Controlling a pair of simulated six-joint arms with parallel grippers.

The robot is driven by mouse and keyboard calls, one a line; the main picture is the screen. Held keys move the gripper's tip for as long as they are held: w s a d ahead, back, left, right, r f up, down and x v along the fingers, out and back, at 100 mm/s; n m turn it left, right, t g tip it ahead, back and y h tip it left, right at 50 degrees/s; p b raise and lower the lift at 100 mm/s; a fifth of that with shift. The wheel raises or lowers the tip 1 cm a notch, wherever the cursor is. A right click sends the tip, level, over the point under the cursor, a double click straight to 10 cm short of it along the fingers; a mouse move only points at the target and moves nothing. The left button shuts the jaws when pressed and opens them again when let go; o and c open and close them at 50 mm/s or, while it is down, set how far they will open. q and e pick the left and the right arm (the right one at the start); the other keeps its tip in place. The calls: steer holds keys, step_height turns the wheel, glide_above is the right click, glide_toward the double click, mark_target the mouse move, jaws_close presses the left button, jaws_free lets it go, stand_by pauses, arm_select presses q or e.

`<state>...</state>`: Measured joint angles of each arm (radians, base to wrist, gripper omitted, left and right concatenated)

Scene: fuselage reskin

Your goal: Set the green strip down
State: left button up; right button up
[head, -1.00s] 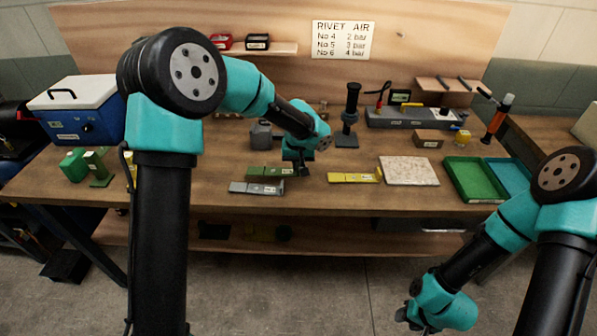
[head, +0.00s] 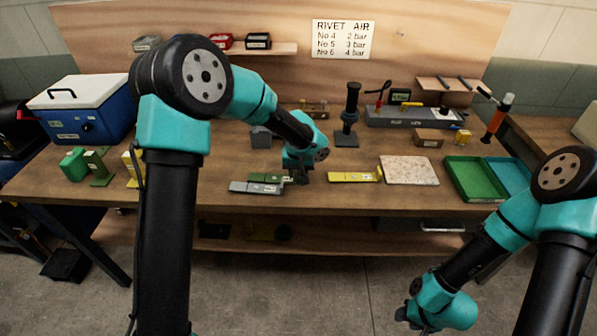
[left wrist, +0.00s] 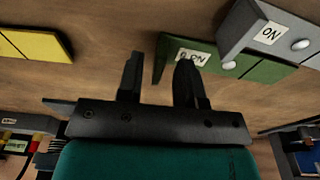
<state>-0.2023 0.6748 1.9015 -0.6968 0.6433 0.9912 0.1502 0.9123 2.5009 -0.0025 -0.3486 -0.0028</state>
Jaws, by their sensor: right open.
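The green strip (head: 266,178) lies low over the bench in the head view, just behind a grey strip (head: 256,187). In the left wrist view the green strip (left wrist: 258,68) has a white label, and the grey strip (left wrist: 280,32) partly covers it. My left gripper (head: 300,178) is at the green strip's right end. In the left wrist view the left gripper's fingers (left wrist: 160,82) stand apart, with the strip's end between them and bare gaps showing. One finger hides part of the strip. My right gripper (head: 412,314) is open, low at the front right, away from the bench.
A yellow strip (head: 352,177) lies right of my left gripper, beside a speckled pale slab (head: 408,170). Green (head: 474,180) and blue (head: 510,174) trays are further right. Green blocks (head: 76,165) stand at left. Bare bench lies in front of the strips.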

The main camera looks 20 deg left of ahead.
arm_select(q)
step_height(320, 180, up, 12)
steer(key=s, duration=0.1)
steer(key=shift+s+d+r, duration=0.15)
steer(key=shift+s, duration=0.05)
stand_by(0.5)
steer(key=shift+o, duration=0.4)
steer(key=o, duration=0.6)
steer(key=shift+o, duration=0.2)
